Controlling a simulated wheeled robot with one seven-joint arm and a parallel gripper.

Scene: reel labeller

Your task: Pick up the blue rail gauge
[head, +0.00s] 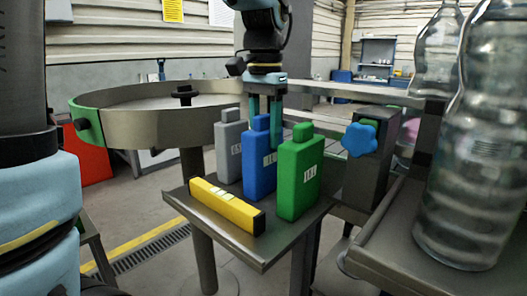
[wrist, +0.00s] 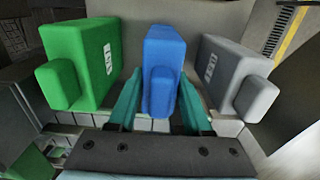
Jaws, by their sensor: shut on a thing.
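The blue rail gauge (head: 260,165) is an upright block with a narrower top and a white label. It stands on a small grey stand between a grey gauge (head: 229,148) and a green gauge (head: 299,175). My gripper (head: 266,118) reaches down from above, with its teal fingers around the blue gauge's top part. In the wrist view the blue gauge (wrist: 162,75) sits between the two fingers (wrist: 160,105), and they are shut on it. The green gauge (wrist: 82,62) is on the left there and the grey gauge (wrist: 236,75) on the right, both apart from the fingers.
A yellow spirit level (head: 227,205) lies along the front of the stand (head: 255,250). A round metal tray (head: 150,125) is at the left. A post with a blue knob (head: 360,140) stands right of the green gauge. Large clear bottles (head: 475,150) fill the right side.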

